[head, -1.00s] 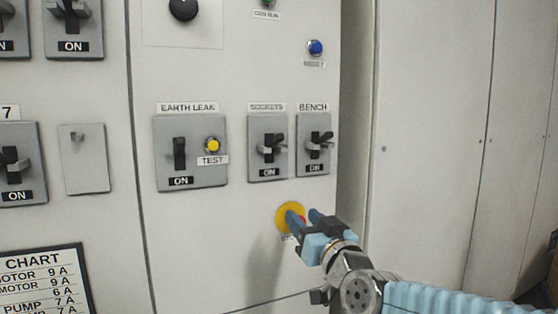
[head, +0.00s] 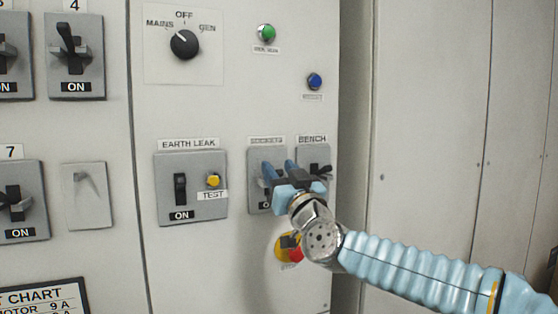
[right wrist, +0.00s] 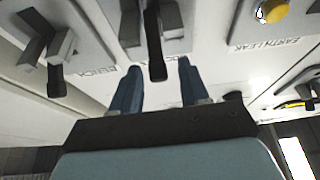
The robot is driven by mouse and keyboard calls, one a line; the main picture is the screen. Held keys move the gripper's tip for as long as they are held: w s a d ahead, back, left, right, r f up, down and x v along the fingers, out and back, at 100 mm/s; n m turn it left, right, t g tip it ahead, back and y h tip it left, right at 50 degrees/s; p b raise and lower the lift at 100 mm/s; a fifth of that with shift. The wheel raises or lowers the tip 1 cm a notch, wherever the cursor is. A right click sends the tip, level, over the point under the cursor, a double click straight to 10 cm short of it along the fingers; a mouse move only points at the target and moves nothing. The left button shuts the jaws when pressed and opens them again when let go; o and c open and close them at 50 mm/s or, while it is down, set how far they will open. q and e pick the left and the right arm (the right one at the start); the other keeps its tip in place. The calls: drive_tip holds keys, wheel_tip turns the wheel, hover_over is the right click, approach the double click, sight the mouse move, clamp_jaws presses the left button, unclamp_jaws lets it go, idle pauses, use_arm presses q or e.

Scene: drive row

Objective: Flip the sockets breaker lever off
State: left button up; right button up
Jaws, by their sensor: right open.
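The grey sockets breaker (head: 254,182) is on the panel, left of the bench breaker, in the head view. My right gripper (head: 280,170) is in front of it, open, and its blue fingers hide most of the lever. In the right wrist view the black sockets lever (right wrist: 156,50) shows in the gap between the two open fingertips (right wrist: 157,68). Its dark end reaches down between them, with a gap on each side. Whether the fingers touch the plate is hard to tell. My left gripper is not in view.
The bench breaker (head: 318,158) is close on the right; its lever (right wrist: 55,75) shows in the wrist view. The earth leak breaker (head: 162,205) with a yellow test button (head: 213,180) is on the left. A yellow-and-red stop button (head: 281,252) is just below my gripper.

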drive_tip(key=shift+w+a+r, duration=0.15)
drive_tip(key=shift+w, duration=0.25)
drive_tip(key=shift+c, duration=0.4)
clamp_jaws()
drive_tip(key=f+t+b, duration=0.1)
drive_tip(key=t+b, duration=0.1)
drive_tip(key=b, duration=0.4)
drive_tip(key=s+f+t+y+b, duration=0.1)
drive_tip(key=t+b, duration=0.1)
drive_tip(key=b, duration=0.5)
drive_tip(key=shift+f+b, duration=0.3)
drive_tip(key=shift+f, duration=0.1)
drive_tip(key=shift+o, duration=0.4)
unclamp_jaws()
